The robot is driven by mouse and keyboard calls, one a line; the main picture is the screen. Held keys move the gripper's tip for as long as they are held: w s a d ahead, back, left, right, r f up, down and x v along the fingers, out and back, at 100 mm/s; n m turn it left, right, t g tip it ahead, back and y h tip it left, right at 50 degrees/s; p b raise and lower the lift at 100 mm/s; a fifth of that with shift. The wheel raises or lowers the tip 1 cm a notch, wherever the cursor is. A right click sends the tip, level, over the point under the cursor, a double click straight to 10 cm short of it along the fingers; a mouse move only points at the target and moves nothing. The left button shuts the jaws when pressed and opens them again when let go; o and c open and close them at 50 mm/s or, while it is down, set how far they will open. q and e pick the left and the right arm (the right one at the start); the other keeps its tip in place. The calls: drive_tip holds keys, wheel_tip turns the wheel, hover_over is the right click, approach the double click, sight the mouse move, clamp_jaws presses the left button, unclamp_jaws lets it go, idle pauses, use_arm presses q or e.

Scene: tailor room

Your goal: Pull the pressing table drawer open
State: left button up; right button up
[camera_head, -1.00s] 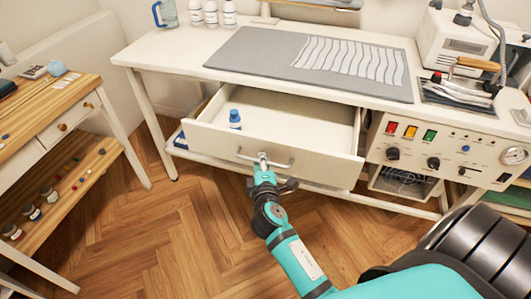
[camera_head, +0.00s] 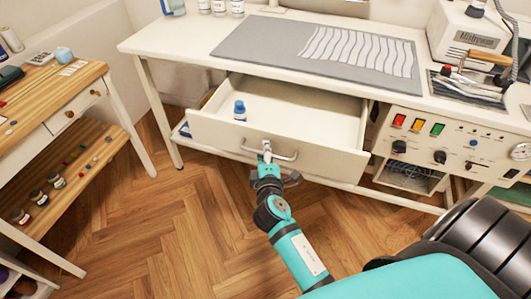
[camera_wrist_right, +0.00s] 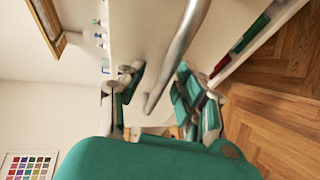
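The pressing table (camera_head: 150,43) has its white drawer (camera_head: 213,134) pulled well out, showing a wide interior. A blue-capped bottle (camera_head: 239,110) stands inside at the left. The drawer's metal bar handle (camera_head: 288,157) is on the middle of its front. My right gripper (camera_head: 266,163) is at the handle. In the right wrist view the handle (camera_wrist_right: 180,45) runs between the two spread fingers of my right gripper (camera_wrist_right: 160,90), with gaps visible on both sides. My left gripper is not in view.
A control panel (camera_head: 460,148) with coloured switches sits right of the drawer. A grey mat (camera_head: 255,45) and an iron (camera_head: 480,56) are on the tabletop. A wooden side table (camera_head: 40,92) stands at the left. The floor (camera_head: 170,225) before the drawer is clear.

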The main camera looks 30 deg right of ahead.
drive_tip(key=shift+s, duration=0.1)
drive_tip(key=v, duration=0.7)
drive_tip(key=shift+s+a, duration=0.1)
drive_tip(key=shift+a, duration=0.05)
drive_tip(key=s+a+f+m+g+y+p, duration=0.1)
drive_tip(key=s+a+f+g+y, duration=0.2)
drive_tip(key=f, duration=0.9)
drive_tip(key=s+a+f+g+y+p, duration=0.1)
drive_tip(key=s+a+f+g+y, duration=0.2)
drive_tip(key=f, duration=1)
drive_tip(key=s+f+m+g+y+p, duration=0.1)
drive_tip(key=s+f+m+g, duration=0.2)
drive_tip(key=s+f, duration=1.05)
drive_tip(key=s+d+f+m+g, duration=0.2)
drive_tip(key=s+f, duration=0.1)
drive_tip(key=s, duration=0.6)
drive_tip(key=s+d+f+m+g+p, duration=0.1)
drive_tip(key=s+d+f+m+g, duration=0.1)
drive_tip(key=s, duration=0.8)
drive_tip(key=shift+d+f+m, duration=0.35)
drive_tip(key=shift+f+m, duration=0.35)
drive_tip(key=shift+f, duration=0.15)
